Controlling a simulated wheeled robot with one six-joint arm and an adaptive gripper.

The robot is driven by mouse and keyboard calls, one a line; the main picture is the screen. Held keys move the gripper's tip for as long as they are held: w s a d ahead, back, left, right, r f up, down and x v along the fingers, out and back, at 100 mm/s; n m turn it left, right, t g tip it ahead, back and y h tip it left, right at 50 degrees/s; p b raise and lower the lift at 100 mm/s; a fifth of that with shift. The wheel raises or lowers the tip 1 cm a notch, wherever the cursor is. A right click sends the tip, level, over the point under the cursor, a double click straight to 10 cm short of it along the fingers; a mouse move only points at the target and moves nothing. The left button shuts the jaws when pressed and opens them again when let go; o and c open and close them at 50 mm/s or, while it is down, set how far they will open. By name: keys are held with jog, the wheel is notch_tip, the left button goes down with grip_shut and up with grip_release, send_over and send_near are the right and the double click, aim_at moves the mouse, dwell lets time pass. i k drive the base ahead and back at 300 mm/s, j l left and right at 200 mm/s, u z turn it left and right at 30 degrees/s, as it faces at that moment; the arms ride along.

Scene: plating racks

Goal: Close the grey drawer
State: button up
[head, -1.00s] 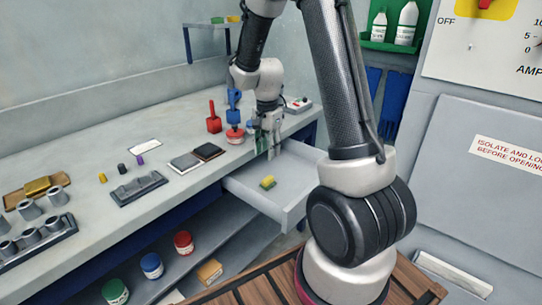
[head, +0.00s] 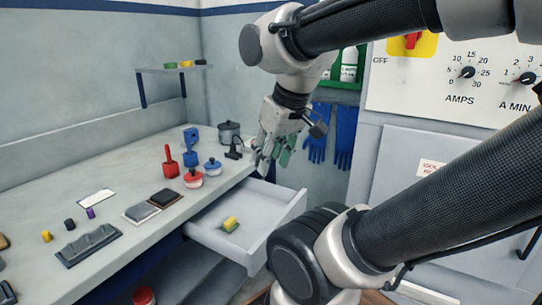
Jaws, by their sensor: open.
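The grey drawer (head: 268,212) is pulled out from under the bench, with its front panel toward the right. A yellow and green sponge (head: 230,224) lies inside it. My gripper (head: 270,163) is open and empty, pointing down beside the bench edge, over the back right of the drawer. It appears apart from the drawer, though the exact gap is hard to judge. My arm's lower links cover the area in front of the drawer's near right corner.
The bench top (head: 120,185) holds a red scoop (head: 170,163), a blue scoop (head: 191,147), lidded jars (head: 193,177), a dark pot (head: 230,133) and two flat pads (head: 165,198). Blue gloves (head: 318,135) hang on the wall behind. A grey cabinet (head: 400,165) stands at right.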

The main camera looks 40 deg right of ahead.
aim_at(260, 208)
jog(key=k+z, duration=0.1)
jog(key=z, duration=0.75)
jog(key=k+j+u, duration=0.25)
jog(key=k, duration=0.25)
